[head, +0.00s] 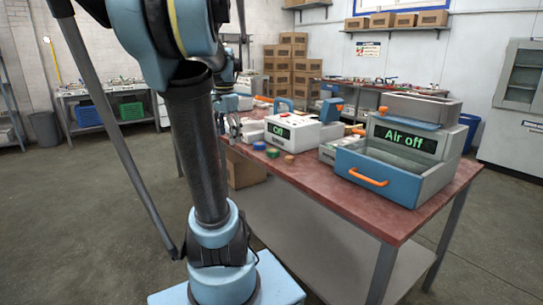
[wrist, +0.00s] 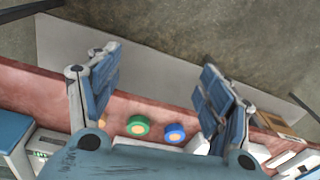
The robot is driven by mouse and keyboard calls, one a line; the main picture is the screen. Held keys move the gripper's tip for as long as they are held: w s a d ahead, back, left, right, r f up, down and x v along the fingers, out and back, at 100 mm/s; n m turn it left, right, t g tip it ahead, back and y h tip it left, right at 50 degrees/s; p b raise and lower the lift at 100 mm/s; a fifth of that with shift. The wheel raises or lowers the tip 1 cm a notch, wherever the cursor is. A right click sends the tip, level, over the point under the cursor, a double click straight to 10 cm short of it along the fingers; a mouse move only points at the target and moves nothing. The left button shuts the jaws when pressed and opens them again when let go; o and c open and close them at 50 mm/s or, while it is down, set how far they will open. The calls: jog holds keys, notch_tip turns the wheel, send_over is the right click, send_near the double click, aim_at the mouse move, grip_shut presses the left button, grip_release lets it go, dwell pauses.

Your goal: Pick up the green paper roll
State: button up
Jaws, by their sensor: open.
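The green paper roll (wrist: 138,126) stands on the red-brown table top in the wrist view, between my gripper's two fingers as seen in the picture. It also shows in the head view (head: 272,153) as a small green disc near the table's front edge. My gripper (wrist: 158,62) is open, with its blue-grey fingers spread wide and nothing held between them. The roll appears apart from both fingers.
A blue roll (wrist: 175,132) stands just right of the green one. A small tan piece (head: 289,158) lies on its other side. A white machine reading "On" (head: 293,130) and a blue-and-grey box reading "Air off" (head: 396,150) stand on the table (head: 350,213).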

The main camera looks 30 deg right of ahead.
jog(key=w+d+r+m, duration=0.2)
jog(key=d+m, duration=0.1)
jog(key=d, duration=0.2)
jog(key=w+d+r+m, duration=0.2)
jog(key=d, duration=0.3)
jog(key=m, duration=0.6)
send_over(272, 150)
jog(key=shift+g, duration=0.4)
jog(key=f, duration=1.1)
jog(key=shift+s+a, duration=0.15)
jog(key=shift+s, duration=0.1)
jog(key=shift+w+d+f, duration=0.1)
jog(key=shift+w+f, duration=0.05)
jog(key=shift+f, duration=1.15)
jog(key=shift+w+d+f, duration=0.1)
jog(key=shift+f, duration=1.15)
jog(key=c, duration=1.1)
